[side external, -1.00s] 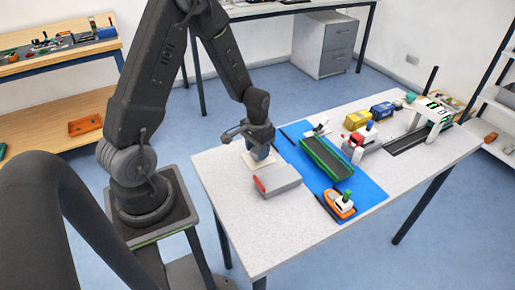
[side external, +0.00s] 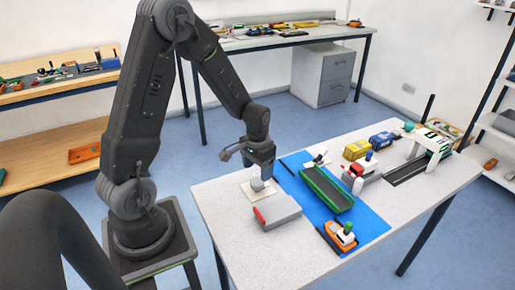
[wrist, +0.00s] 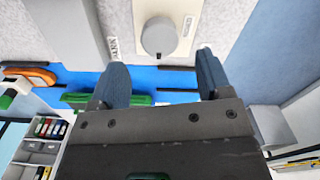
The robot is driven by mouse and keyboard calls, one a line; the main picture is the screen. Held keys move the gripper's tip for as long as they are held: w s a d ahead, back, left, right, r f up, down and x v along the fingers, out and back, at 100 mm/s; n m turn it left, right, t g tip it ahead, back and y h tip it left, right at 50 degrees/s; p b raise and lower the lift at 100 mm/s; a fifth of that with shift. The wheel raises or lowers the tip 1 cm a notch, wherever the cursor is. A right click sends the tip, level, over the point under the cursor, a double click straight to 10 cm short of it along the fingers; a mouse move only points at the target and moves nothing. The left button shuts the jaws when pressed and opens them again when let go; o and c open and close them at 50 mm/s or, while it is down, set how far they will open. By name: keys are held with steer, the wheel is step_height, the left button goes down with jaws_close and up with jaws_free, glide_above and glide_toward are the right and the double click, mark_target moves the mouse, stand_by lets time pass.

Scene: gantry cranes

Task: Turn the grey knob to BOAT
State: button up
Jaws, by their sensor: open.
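The grey knob (side external: 257,184) stands on a pale plate (side external: 252,194) at the near left of the table. In the wrist view the round knob (wrist: 158,36) is at the top middle, with a small dark mark at its lower edge. The plate (wrist: 183,45) carries lettering on its right and left sides that I cannot read surely. My gripper (side external: 263,168) is just above the knob, pointing down and apart from it. In the wrist view my gripper (wrist: 162,68) has its two fingers spread with nothing between them.
A grey box with a red end (side external: 277,212) sits close to the plate. A blue mat (side external: 365,218) holds a green tray-like piece (side external: 327,189) and an orange boat (side external: 341,236). A gantry crane (side external: 432,143) stands at the right. The table's front left is clear.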

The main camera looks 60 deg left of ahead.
mark_target(258, 181)
step_height(258, 181, up, 9)
stand_by(0.3)
stand_by(0.4)
steer(key=s+d+r+m+t, duration=0.2)
steer(key=s+d+r+t, duration=0.3)
steer(key=s+d+r, duration=0.8)
steer(key=shift+s+d+m+t, duration=0.15)
steer(key=shift+d+m+t, duration=0.2)
steer(key=shift+d, duration=0.6)
